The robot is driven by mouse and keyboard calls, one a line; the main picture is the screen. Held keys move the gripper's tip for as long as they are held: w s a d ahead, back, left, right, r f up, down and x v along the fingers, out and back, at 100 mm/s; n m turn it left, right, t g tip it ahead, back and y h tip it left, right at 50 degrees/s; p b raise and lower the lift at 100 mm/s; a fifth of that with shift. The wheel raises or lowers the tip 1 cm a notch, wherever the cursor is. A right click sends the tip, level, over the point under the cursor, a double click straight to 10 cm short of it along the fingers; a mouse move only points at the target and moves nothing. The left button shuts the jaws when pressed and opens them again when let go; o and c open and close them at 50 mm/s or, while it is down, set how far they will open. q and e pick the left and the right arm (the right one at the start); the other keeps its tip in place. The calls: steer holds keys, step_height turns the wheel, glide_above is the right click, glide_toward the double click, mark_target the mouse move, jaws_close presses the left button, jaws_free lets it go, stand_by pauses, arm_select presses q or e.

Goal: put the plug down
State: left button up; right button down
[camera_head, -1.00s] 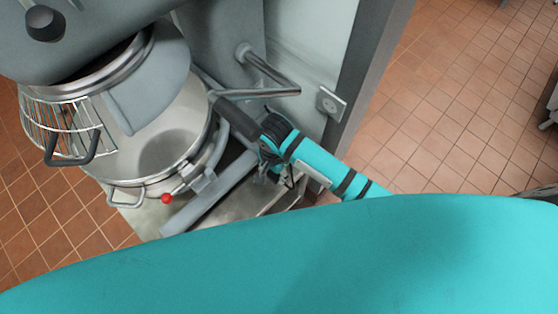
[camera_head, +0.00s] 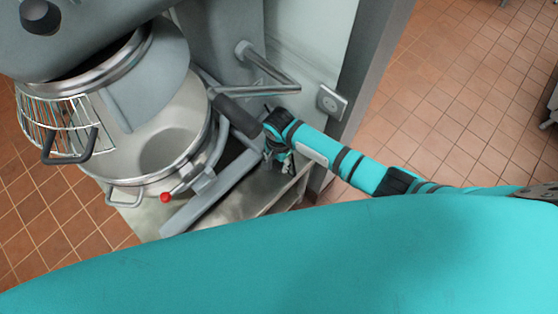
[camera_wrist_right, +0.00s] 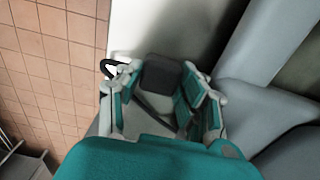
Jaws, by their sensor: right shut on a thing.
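The plug (camera_wrist_right: 160,75) is a dark grey block in the right wrist view. It sits between the fingers of my right gripper (camera_wrist_right: 162,105), which is shut on it. A dark loop, probably its cord (camera_wrist_right: 108,68), shows at the left finger. In the head view my right gripper (camera_head: 280,157) hangs beside the mixer's lower frame, above a grey metal surface (camera_head: 262,198). The plug cannot be made out clearly there. A wall socket (camera_head: 331,102) is up and to the right of the gripper, apart from it. My left gripper is not in view.
A large mixer with a steel bowl (camera_head: 160,140), wire guard (camera_head: 62,125) and bent grey handle (camera_head: 270,75) stands at the left, close to my right gripper. A grey wall edge (camera_head: 370,65) rises behind. Open tiled floor (camera_head: 450,100) lies to the right.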

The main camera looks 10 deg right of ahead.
mark_target(279, 163)
steer(key=c, duration=1.1)
jaws_free()
steer(key=shift+r+p, duration=0.5)
steer(key=shift+r, duration=3.25)
steer(key=shift+s, duration=0.15)
